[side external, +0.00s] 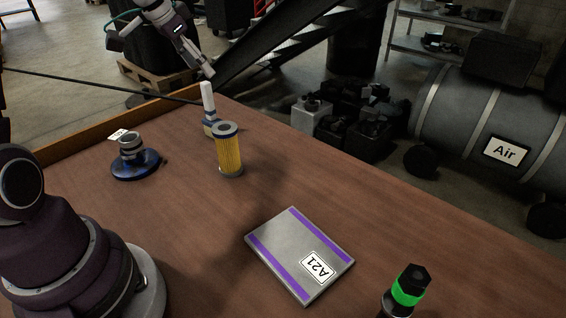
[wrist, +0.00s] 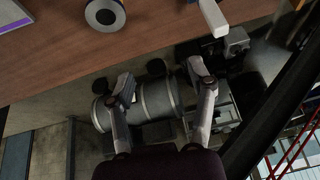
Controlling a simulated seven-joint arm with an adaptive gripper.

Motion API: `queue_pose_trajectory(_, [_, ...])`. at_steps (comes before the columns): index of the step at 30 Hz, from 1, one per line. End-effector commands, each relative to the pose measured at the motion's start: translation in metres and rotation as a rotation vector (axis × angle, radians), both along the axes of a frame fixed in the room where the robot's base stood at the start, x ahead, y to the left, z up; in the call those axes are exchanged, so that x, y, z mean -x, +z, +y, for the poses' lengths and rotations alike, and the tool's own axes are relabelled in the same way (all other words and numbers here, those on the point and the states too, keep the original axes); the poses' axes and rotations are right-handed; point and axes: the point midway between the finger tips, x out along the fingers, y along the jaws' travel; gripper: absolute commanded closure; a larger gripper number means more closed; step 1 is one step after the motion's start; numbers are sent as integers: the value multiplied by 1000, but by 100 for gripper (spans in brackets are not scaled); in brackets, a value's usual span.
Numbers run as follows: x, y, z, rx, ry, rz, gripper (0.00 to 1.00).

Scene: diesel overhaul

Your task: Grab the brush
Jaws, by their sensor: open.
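The brush (side external: 209,110) stands upright near the far edge of the table, with a white handle on top and a blue and cream lower part. In the wrist view the white handle of the brush (wrist: 213,18) shows at the top edge, beyond the right finger. My gripper (side external: 208,74) is in the air above the brush in the side view. In the wrist view my gripper (wrist: 162,80) is open, its two fingers wide apart with nothing between them. The brush is not between the fingers. The lower part of the brush is cut off in the wrist view.
A yellow filter (side external: 230,152) stands close beside the brush, on its near side. A blue-based metal part (side external: 134,160) sits to the left. A grey A21 case (side external: 300,256) and a black-green object (side external: 407,290) are nearer. The wooden table (side external: 400,212) is otherwise clear.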

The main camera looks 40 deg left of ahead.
Motion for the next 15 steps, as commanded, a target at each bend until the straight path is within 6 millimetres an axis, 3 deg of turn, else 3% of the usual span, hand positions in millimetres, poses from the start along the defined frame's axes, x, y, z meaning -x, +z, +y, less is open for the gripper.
queue_pose_trajectory(1, [-4,-11,26,25,21,-20,44])
queue_pose_trajectory(3, [-6,-21,54,39,33,-54,44])
queue_pose_trajectory(6, [-5,-29,79,51,50,-88,44])
queue_pose_trajectory(15, [-28,-70,86,55,53,-99,44])
